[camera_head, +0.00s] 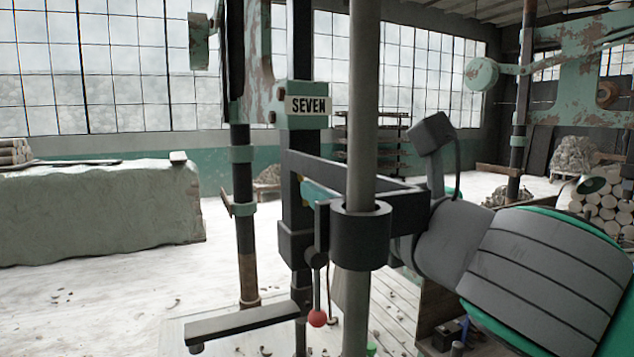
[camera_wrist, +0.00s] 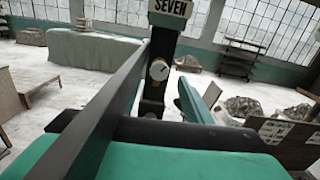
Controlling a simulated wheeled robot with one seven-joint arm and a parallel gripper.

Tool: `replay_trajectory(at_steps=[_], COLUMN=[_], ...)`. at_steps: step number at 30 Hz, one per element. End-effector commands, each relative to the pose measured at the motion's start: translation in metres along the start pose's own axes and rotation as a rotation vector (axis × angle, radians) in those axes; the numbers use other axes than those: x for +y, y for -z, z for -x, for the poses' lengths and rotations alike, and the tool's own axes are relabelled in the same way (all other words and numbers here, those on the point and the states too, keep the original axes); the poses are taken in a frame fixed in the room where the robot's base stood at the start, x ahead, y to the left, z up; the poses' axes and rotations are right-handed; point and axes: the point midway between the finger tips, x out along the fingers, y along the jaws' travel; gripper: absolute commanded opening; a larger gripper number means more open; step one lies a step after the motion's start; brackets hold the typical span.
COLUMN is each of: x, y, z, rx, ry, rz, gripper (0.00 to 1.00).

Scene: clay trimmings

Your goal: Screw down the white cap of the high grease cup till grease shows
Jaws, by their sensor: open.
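The white cap (camera_wrist: 158,70) shows as a small round face with a dark mark, on the dark post (camera_wrist: 155,98) below the SEVEN sign, in the wrist view. My gripper (camera_wrist: 165,92) is open. Its teal right finger (camera_wrist: 193,101) stands out to the right below the cap. Only a thin teal edge of the left finger shows beside a long black bar. The cap lies ahead between them, and no contact shows. In the head view, part of my gripper (camera_head: 320,192) shows behind the black frame. I cannot make out the cap there. No grease is visible.
A thick grey pole (camera_head: 362,100) with a dark collar (camera_head: 360,238) and black frame bars stands close in front of my gripper in the head view. A red-knobbed lever (camera_head: 317,318) hangs below. Open floor lies between.

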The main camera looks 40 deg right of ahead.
Motion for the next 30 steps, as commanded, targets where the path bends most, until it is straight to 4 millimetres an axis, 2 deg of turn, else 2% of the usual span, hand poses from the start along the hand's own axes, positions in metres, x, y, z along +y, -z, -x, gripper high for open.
replay_trajectory(at_steps=[3,9,14,22,23,27,30], x=[0.002,0.006,0.007,0.007,0.007,0.006,0.005], y=[0.000,-0.001,0.000,-0.001,-0.001,-0.001,-0.001], z=[-0.022,-0.047,-0.056,-0.056,-0.056,-0.056,-0.056], rx=[0.000,-0.001,-0.001,-0.002,-0.002,-0.002,-0.002], ry=[-0.005,-0.011,-0.013,-0.013,-0.012,-0.011,-0.010], rz=[-0.002,-0.001,-0.002,-0.001,-0.001,-0.001,-0.001], gripper=[0.46,0.46,0.46,0.46,0.41,0.08,0.05])
